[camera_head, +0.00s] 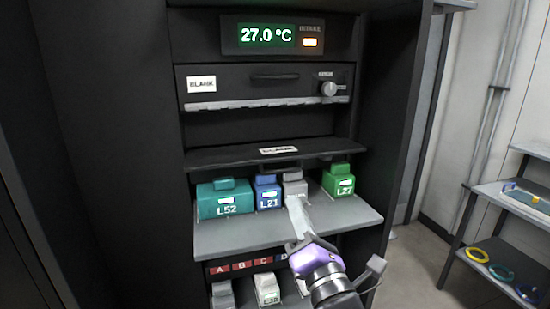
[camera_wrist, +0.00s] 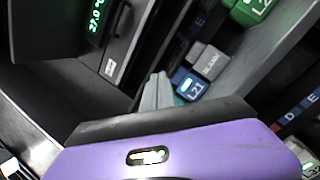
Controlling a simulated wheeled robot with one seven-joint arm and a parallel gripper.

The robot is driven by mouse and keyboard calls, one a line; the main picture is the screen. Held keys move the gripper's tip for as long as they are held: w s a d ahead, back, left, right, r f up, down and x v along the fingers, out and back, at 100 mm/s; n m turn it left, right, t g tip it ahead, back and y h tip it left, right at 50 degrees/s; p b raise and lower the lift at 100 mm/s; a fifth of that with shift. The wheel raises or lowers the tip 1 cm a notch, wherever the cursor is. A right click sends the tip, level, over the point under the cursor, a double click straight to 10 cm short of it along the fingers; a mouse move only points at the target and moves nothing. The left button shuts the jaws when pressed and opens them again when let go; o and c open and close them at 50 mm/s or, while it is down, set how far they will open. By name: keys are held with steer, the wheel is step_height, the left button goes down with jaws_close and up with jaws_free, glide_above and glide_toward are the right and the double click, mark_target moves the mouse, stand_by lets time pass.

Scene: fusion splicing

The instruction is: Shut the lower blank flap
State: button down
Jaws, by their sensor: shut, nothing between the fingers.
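The lower blank flap (camera_head: 230,157) is a dark panel with a white BLANK label, standing out from the rack nearly level, above the shelf of coloured modules. A dark opening shows above it. My gripper (camera_head: 296,199), with a purple body and pale fingers, is shut and empty. It is below the flap, in front of a grey module (camera_head: 292,178) between the blue L21 and green L27 modules; I cannot tell whether it touches that module. In the wrist view, the fingers (camera_wrist: 156,93) show beside the blue module. The flap is hard to make out there.
The upper panel (camera_head: 265,85), with its own BLANK label, handle and knob, is upright above. The temperature display (camera_head: 270,36) reads 27.0 °C. Teal L52 (camera_head: 226,200), blue L21 (camera_head: 267,192) and green L27 (camera_head: 341,181) stand on the grey shelf (camera_head: 235,236). More modules stand below.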

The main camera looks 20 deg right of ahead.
mark_target(278, 160)
steer(key=w+n, duration=0.3)
steer(key=w+n+g, duration=0.1)
steer(key=w+n, duration=0.2)
steer(key=w, duration=0.1)
steer(key=w+a+f+n, duration=0.1)
steer(key=w+n, duration=0.2)
steer(key=w, duration=0.1)
steer(key=shift+w+f+g+p, duration=0.1)
steer(key=shift+w+g+p, duration=0.05)
steer(key=shift+g+p, duration=0.2)
step_height(278, 160, up, 3)
steer(key=shift+f+p, duration=0.1)
steer(key=shift+p, duration=0.6)
steer(key=shift+r, duration=0.5)
steer(key=shift+r+p, duration=0.15)
steer(key=shift+p, duration=0.15)
